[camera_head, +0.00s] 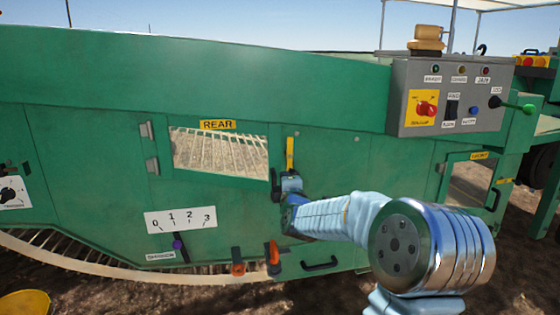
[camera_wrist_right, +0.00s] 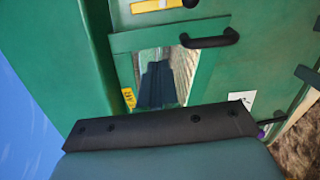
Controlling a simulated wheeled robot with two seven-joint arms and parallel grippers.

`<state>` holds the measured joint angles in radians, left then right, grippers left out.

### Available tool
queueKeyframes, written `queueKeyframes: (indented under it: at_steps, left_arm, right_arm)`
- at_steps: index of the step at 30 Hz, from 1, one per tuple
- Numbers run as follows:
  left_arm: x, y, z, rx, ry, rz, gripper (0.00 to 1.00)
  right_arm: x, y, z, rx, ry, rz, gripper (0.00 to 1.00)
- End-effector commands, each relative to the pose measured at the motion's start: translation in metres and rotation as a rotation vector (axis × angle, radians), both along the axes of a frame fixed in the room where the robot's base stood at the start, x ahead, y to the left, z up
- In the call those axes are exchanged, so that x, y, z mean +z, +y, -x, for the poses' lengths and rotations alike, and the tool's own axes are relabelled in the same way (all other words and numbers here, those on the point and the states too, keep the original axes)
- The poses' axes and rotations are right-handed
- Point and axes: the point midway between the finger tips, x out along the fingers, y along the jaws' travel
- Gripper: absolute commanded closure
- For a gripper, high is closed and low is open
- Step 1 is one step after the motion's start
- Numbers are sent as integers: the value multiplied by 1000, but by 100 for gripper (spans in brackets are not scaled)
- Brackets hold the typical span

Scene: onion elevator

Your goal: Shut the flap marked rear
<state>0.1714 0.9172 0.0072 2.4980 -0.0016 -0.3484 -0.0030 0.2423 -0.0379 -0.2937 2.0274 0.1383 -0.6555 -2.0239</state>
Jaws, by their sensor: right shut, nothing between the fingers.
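The flap marked rear is a green panel with a window (camera_head: 220,152) and a yellow REAR label (camera_head: 217,124). Its hinges are at its left in the head view. It looks flush or nearly flush with the green wall; I cannot tell if a small gap is left. A black handle (camera_head: 275,185) is at its right edge; it also shows in the right wrist view (camera_wrist_right: 210,40). A yellow latch bar (camera_head: 290,153) stands upright beside it. My right gripper (camera_head: 290,184) is shut and empty, close beside the handle; contact is unclear. My left gripper is out of view.
A grey control box (camera_head: 450,97) with a red knob is at the upper right. A 0–3 scale plate (camera_head: 180,220), orange-red latches (camera_head: 272,258) and a lower black handle (camera_head: 320,265) are below. Another windowed flap (camera_head: 470,180) is at the right.

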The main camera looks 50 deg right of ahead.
Motion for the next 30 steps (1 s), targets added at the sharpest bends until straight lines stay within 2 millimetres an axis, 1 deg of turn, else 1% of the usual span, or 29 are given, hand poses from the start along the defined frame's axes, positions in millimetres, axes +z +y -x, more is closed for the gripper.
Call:
queueKeyframes:
  at_steps: [2, 5, 8, 15, 21, 24, 30]
  left_arm:
    - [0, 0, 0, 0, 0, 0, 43]
    - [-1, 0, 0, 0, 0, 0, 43]
    - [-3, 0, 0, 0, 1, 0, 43]
    - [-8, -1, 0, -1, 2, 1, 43]
    - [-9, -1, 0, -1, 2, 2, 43]
    - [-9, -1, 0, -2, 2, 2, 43]
    - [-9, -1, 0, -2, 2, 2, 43]
  right_arm:
    - [-4, 0, 0, -13, -2, -30, 100]
    - [-6, -5, -5, -18, -4, -37, 100]
    - [-6, -15, -16, -19, -3, -36, 100]
    - [-6, -48, -56, -19, -4, -34, 100]
    - [-6, -71, -86, -18, -4, -34, 100]
    - [-5, -80, -96, -17, -4, -34, 100]
    - [-4, -87, -106, -16, -5, -35, 100]
